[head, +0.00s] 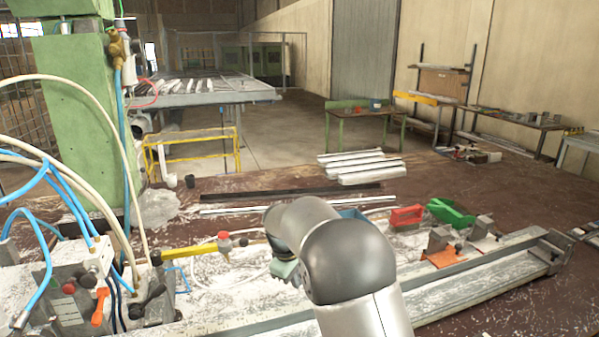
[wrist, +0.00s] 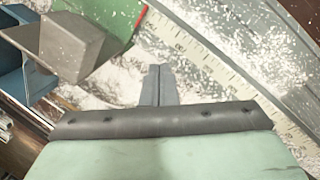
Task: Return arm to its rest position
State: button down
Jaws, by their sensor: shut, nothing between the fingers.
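My arm (head: 345,255) reaches up from the bottom middle of the head view and bends over the bench. It hides most of my gripper there. In the wrist view my gripper (wrist: 158,70) shows its two grey fingers pressed together, with nothing between them. The fingers point down over a bench surface strewn with white shavings. They are beside a grey metal rail with a ruler scale (wrist: 215,68). Whether the fingertips touch the bench cannot be told.
A green bin (head: 452,212) and a red bin (head: 406,216) stand on the bench right of my arm. Left are a yellow bar (head: 190,254) and hoses. Metal profiles (head: 360,167) lie behind.

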jog(key=s+d+r+m+y+p, duration=0.1)
jog(key=s+d+r+m, duration=0.3)
jog(key=s, duration=0.5)
jog(key=s+d+r+m+p, duration=0.2)
jog(key=s+d+r, duration=0.35)
jog(key=s, duration=0.35)
jog(key=s+d+r+m+y+p, duration=0.1)
jog(key=s+d+r+m, duration=0.3)
jog(key=s, duration=0.5)
jog(key=s+d+m+p, duration=0.1)
jog(key=s+d, duration=0.1)
jog(key=s, duration=0.7)
jog(key=shift+f, duration=0.15)
jog(key=shift+w, duration=0.1)
